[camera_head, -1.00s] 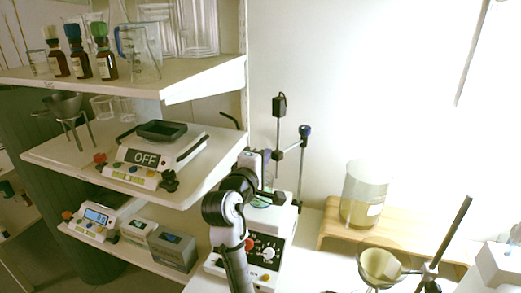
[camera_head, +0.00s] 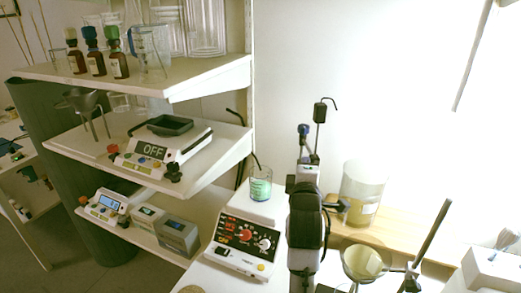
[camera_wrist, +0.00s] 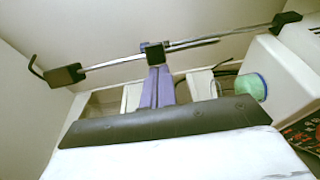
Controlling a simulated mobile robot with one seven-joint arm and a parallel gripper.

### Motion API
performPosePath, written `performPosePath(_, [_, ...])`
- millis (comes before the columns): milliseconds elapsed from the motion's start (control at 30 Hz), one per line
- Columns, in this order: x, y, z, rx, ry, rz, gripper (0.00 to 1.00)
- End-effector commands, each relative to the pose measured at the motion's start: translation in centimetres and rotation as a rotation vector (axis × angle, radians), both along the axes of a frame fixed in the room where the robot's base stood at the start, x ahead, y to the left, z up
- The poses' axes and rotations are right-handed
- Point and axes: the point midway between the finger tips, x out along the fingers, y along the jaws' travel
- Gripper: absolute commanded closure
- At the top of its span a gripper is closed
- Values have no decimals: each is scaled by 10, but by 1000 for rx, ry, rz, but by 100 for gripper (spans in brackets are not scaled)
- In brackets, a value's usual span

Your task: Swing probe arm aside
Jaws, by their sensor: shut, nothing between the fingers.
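The probe arm is a thin metal rod with a hooked black head (camera_head: 320,112), right of the blue-topped stand post (camera_head: 303,131) in the head view. In the wrist view the rod runs across the top, with its hooked black block (camera_wrist: 66,75) at left and a black clamp block (camera_wrist: 153,54) mid-rod. My gripper (camera_head: 306,165) is shut, its purple-grey fingers pointing at that block; contact is unclear. It also shows in the wrist view (camera_wrist: 156,72). The beaker of green liquid (camera_head: 260,185) stands on the hotplate device (camera_head: 243,240), left of my gripper. My arm hides the stand's lower part.
A wooden riser (camera_head: 400,235) holds a large beaker (camera_head: 363,195) to the right. A funnel (camera_head: 362,262) on a stand is in front of it. Shelves at left carry brown bottles (camera_head: 96,62), an OFF scale (camera_head: 152,152) and boxes. The wall behind is bare.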

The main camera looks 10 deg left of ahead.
Motion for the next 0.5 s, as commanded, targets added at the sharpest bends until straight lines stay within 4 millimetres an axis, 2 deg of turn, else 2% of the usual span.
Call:
performPosePath(200, [2,-24,-1,0,0,-5,100])
performPosePath(500, [6,-40,-1,0,1,-2,100])
